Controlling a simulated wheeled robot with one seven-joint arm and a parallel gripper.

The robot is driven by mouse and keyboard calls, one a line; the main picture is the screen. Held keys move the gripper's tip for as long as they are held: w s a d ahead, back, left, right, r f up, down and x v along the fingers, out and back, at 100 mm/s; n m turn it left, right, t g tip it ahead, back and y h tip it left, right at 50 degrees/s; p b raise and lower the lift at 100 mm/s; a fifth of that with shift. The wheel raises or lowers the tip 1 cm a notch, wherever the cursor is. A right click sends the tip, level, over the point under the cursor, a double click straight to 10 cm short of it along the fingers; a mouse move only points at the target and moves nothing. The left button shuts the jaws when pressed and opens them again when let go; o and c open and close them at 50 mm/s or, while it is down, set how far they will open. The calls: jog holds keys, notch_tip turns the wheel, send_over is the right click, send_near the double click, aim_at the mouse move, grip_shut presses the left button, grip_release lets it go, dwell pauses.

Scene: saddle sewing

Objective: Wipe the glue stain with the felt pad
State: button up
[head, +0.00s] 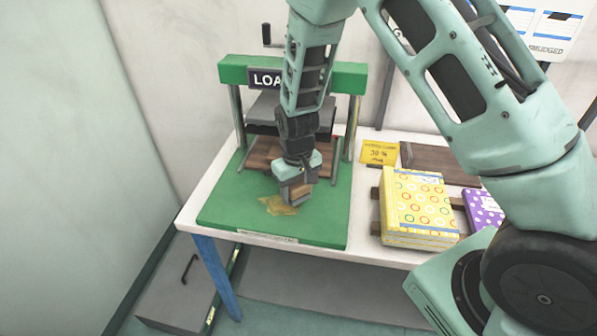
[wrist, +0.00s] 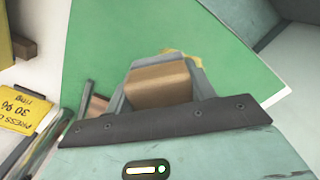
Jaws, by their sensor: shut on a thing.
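The glue stain (head: 275,206) is a yellowish irregular patch on the green base of the press (head: 325,223). My gripper (head: 296,190) points down over the stain's right part and is shut on a brown block, which I take to be the felt pad (wrist: 160,84). In the wrist view the pad sits between the two grey fingers, and a yellow edge of the stain (wrist: 190,57) shows just beyond it. The pad and fingers hide part of the stain. I cannot tell whether the pad touches the green surface.
The press's green crossbar (head: 235,72) and posts stand close behind my gripper. A yellow patterned stack (head: 420,205) and a purple dotted item (head: 482,208) lie to the right. A yellow card (head: 380,153) is behind them. The base's front left is clear.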

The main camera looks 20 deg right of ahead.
jog(key=shift+r+p, duration=1.05)
jog(key=shift+r, duration=0.7)
